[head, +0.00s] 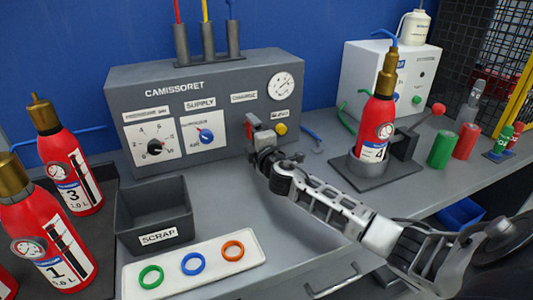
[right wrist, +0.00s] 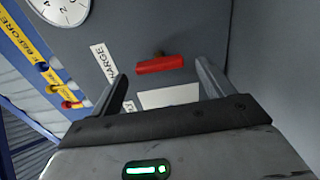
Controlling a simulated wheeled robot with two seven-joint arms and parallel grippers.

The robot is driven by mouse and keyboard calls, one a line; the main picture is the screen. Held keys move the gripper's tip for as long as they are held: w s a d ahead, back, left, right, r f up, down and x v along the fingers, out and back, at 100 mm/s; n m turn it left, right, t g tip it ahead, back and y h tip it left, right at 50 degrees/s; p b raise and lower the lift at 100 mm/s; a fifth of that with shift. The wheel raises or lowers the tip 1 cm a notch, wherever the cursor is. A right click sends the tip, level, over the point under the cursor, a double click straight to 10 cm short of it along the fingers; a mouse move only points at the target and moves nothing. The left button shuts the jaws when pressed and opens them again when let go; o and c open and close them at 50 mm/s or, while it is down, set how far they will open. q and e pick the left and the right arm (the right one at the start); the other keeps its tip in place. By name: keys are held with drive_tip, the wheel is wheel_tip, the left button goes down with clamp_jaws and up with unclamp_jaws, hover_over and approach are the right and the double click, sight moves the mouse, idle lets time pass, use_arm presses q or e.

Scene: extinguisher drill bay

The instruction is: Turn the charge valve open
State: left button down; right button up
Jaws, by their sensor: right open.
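The charge valve has a red bar handle (head: 249,127) on the front of the grey panel (head: 190,85), below the CHARGE label (head: 244,97). In the head view the handle stands roughly upright and is partly hidden by my right gripper (head: 261,143). In the right wrist view the red handle (right wrist: 160,64) lies crosswise ahead of my right gripper (right wrist: 163,80). Its fingers are spread, one beyond each end of the handle. I see no contact, and the exact gap in depth is unclear. My left gripper is not in view.
A yellow button (head: 281,129) sits just right of the valve, and a pressure gauge (head: 281,86) above it. A scrap bin (head: 152,214) and a white tray with rings (head: 193,264) lie in front. An extinguisher (head: 376,125) stands in a holder at right.

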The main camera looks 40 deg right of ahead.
drive_tip(key=b+v, duration=0.1)
drive_tip(key=v, duration=1.2)
drive_tip(key=shift+s+a, duration=0.15)
drive_tip(key=shift+s, duration=0.15)
drive_tip(key=shift+r, duration=0.1)
